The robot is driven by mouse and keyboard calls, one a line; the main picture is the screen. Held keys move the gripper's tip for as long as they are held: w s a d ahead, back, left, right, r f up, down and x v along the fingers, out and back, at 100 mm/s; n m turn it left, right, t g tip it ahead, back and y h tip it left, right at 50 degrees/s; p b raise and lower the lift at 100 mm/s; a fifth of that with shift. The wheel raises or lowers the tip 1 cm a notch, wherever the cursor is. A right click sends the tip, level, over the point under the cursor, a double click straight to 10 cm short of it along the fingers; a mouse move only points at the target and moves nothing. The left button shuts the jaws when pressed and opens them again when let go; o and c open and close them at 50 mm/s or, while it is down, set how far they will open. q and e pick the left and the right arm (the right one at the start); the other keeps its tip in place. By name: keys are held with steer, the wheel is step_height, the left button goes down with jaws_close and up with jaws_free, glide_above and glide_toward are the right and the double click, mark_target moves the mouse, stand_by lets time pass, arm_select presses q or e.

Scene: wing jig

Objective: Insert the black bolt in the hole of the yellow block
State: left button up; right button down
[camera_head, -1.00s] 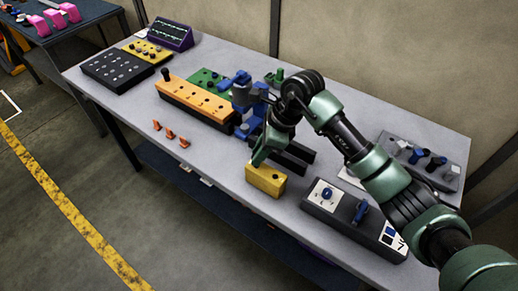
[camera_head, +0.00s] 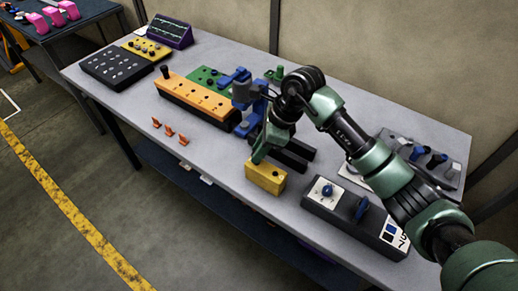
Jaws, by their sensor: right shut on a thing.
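The yellow block (camera_head: 266,178) sits on the grey table near its front edge. A dark spot shows on its front face. My right gripper (camera_head: 258,157) points down at the left part of the block's top. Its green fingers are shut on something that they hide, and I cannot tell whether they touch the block. A black bolt (camera_head: 165,72) stands upright at the left end of the orange block (camera_head: 197,95), far from the gripper. My left gripper is not in view.
A dark box with a blue knob (camera_head: 327,189) stands right of the yellow block. Blue fixtures (camera_head: 247,98) and black bars (camera_head: 288,158) lie behind it. Small orange pieces (camera_head: 169,131) lie to the left. A grey tray (camera_head: 430,160) is behind my right arm.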

steer(key=shift+f+b, duration=1.1)
steer(key=shift+f, duration=0.1)
steer(key=c, duration=1.1)
jaws_free()
steer(key=shift+c, duration=0.2)
steer(key=b+v, duration=0.2)
steer(key=v, duration=0.6)
